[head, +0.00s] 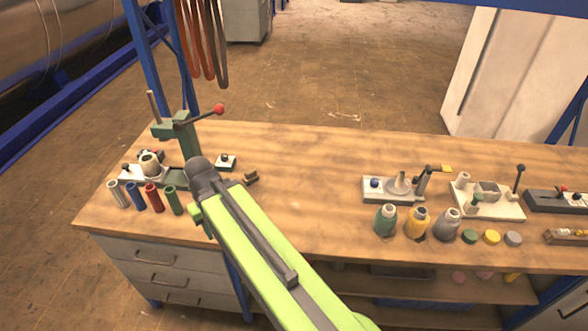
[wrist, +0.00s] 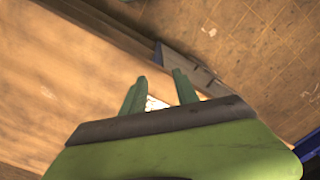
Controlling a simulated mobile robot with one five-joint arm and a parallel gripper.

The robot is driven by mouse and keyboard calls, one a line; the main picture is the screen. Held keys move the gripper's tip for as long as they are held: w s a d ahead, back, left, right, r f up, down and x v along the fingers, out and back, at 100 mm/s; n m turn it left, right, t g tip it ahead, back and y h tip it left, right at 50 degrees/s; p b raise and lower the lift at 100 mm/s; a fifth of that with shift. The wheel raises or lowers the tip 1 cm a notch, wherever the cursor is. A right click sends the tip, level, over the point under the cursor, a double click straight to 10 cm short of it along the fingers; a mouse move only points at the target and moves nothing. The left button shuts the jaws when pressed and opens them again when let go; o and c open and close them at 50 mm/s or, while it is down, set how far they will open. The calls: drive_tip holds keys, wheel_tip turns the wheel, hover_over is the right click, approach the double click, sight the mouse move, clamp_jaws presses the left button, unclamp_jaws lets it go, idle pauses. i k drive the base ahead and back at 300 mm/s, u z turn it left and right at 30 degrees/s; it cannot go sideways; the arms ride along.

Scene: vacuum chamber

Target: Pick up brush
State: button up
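I cannot make out a brush for sure in either view. My gripper (wrist: 160,74) shows in the wrist view with its two green fingers apart. A small white patch shows between the finger bases, and I cannot tell what it is. In the wrist view the fingers are over the bench edge, with the bench top (wrist: 50,90) on the left and the tiled floor on the right.
Several coloured tubes (head: 152,197) stand at the bench's left front, near a green press (head: 182,135) with a red-knobbed lever. Bottles (head: 417,223), coloured caps (head: 491,237) and small fixtures (head: 487,197) fill the right side. The bench middle is clear.

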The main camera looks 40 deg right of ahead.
sight(252, 175)
drive_tip(key=z, duration=0.5)
drive_tip(key=k, duration=0.1)
drive_tip(key=u, duration=2.3)
drive_tip(key=k, duration=1)
drive_tip(key=z, duration=0.4)
drive_tip(key=i, duration=1.5)
drive_tip(key=u, duration=0.05)
